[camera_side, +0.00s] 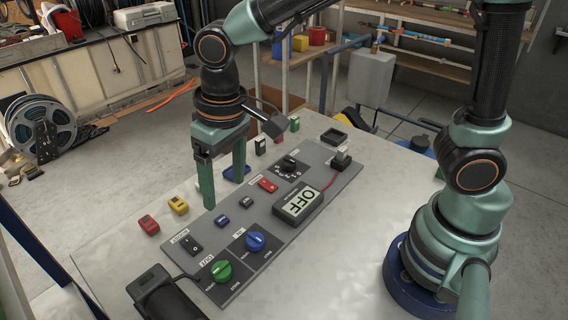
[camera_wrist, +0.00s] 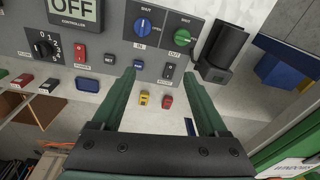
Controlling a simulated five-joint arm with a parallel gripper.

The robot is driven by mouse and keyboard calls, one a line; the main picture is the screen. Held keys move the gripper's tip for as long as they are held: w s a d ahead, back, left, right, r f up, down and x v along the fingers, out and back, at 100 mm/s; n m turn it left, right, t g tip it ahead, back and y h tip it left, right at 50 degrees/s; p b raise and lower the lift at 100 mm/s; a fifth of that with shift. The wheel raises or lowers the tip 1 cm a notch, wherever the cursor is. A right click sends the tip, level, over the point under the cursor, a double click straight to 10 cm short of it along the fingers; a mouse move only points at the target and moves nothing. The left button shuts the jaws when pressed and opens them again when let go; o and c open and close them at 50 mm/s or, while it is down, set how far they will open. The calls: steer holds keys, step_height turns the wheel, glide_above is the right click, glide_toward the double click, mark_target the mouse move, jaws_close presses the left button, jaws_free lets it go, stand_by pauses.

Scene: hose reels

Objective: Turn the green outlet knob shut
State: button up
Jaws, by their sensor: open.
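The green outlet knob (camera_side: 221,271) sits on a dark square plate marked OUT at the near end of the grey control panel (camera_side: 322,192). In the wrist view the green knob (camera_wrist: 182,28) is at the top, right of the blue knob (camera_wrist: 142,27) marked IN. Its exact pointer direction is too small to tell. My gripper (camera_side: 223,193) is open and empty, fingers pointing down, above the panel's far long edge and apart from the knob. In the wrist view my gripper (camera_wrist: 160,73) has its fingers spread, with the green knob beyond the tips.
The panel also bears a black rocker switch (camera_side: 190,244), a display reading OFF (camera_side: 299,201) and a black dial (camera_side: 289,164). Red (camera_side: 149,225) and yellow (camera_side: 178,205) blocks lie beside the panel.

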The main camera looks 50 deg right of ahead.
steer(key=g, duration=0.1)
glide_toward(221, 266)
steer(key=shift+h, duration=0.3)
steer(key=f, duration=0.9)
steer(key=shift+a+f, duration=0.15)
steer(key=shift+a, duration=0.15)
steer(key=shift+n, duration=0.3)
jaws_close()
